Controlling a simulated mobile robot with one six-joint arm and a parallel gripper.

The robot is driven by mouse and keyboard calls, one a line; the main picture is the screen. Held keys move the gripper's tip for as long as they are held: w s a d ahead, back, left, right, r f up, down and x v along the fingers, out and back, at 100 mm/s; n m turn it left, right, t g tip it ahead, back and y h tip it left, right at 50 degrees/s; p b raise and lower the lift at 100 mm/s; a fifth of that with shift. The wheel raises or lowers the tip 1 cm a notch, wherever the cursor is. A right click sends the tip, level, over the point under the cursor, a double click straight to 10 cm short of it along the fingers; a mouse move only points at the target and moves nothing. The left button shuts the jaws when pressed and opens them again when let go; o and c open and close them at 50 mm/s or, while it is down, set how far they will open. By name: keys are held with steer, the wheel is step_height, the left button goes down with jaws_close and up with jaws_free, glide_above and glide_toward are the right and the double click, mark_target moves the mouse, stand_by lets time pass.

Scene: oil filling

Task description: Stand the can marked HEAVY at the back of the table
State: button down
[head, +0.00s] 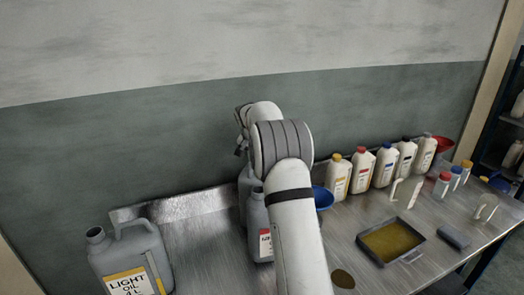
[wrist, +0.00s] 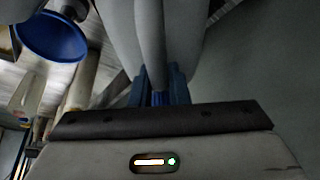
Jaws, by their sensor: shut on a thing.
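My gripper (wrist: 158,92) is shut on the handle of a grey can (wrist: 188,45) in the wrist view, its blue fingers on either side. In the head view my arm hides the fingers. A grey can (head: 245,185) stands or hangs below my wrist at the back of the table, mostly hidden, and seems to be the held one. In front of it is another grey can (head: 255,215) with a red-marked label, partly behind my arm. I cannot read HEAVY on either can. I cannot tell whether the held can touches the table (head: 205,255).
A grey LIGHT OIL can (head: 130,262) stands at the left front. A blue funnel (head: 322,198) is right of my arm. Several white bottles (head: 361,170) line the back right. An oil tray (head: 390,243) lies at right. The table's back left is clear.

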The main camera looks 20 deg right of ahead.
steer(key=shift+w+f, duration=0.1)
steer(key=shift+f, duration=0.45)
steer(key=c, duration=1.8)
jaws_free()
steer(key=shift+f, duration=0.35)
steer(key=shift+o, duration=1.4)
steer(key=shift+s+r, duration=0.15)
steer(key=shift+s, duration=0.1)
steer(key=shift+o, duration=0.7)
steer(key=shift+w, duration=0.1)
